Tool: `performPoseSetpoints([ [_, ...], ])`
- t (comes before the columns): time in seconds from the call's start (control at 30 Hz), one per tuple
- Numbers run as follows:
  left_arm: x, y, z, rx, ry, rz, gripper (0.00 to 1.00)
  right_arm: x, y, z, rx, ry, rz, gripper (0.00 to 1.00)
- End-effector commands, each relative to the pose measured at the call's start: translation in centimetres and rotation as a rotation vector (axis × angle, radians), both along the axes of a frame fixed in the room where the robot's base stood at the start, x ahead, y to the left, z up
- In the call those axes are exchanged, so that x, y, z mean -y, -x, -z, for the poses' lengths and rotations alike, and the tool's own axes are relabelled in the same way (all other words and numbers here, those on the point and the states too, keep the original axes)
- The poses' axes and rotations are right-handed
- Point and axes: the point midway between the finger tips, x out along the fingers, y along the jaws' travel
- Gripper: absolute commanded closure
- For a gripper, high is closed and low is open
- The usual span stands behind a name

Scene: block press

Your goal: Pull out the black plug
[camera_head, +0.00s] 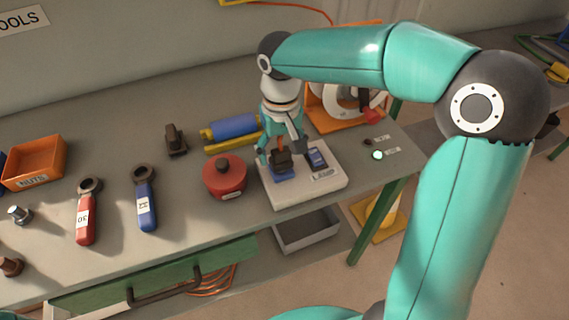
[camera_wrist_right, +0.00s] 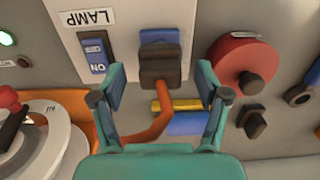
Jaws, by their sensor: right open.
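The black plug (camera_wrist_right: 159,66) sits in a blue socket (camera_wrist_right: 159,37) on a pale board (camera_head: 325,188) labelled LAMP, with an orange cable coming out of the plug. In the head view the plug (camera_head: 282,159) is partly covered by my right gripper (camera_head: 277,161). In the right wrist view my right gripper (camera_wrist_right: 160,80) is open, with one finger on each side of the plug and cable. Gaps show between the fingers and the plug, so nothing is held. My left gripper is not in view.
A blue rocker switch (camera_wrist_right: 96,56) marked ON is beside the socket. A red round pot (camera_head: 225,177) stands close left of the board. A blue and yellow roller (camera_head: 233,130) and an orange-framed reel (camera_head: 343,112) lie behind. A green light (camera_head: 378,155) glows at right.

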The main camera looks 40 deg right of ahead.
Motion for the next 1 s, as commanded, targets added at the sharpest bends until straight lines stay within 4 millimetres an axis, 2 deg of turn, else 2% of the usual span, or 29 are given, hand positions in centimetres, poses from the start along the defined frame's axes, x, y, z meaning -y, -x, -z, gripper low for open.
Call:
performPoseSetpoints([
  [0.03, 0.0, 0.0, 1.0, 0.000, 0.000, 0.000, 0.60, 0.0, 0.0, 1.2, -0.002, 0.001, 0.000, 0.25],
  [0.1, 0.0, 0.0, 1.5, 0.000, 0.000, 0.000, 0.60, 0.0, 0.0, 2.0, -0.002, 0.001, 0.000, 0.25],
  [0.27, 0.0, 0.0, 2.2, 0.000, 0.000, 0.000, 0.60, 0.0, 0.0, 2.9, -0.001, 0.001, 0.000, 0.25],
  [1.0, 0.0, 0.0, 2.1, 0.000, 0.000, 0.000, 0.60, -0.1, 0.0, 3.0, -0.001, 0.000, -0.001, 0.25],
])
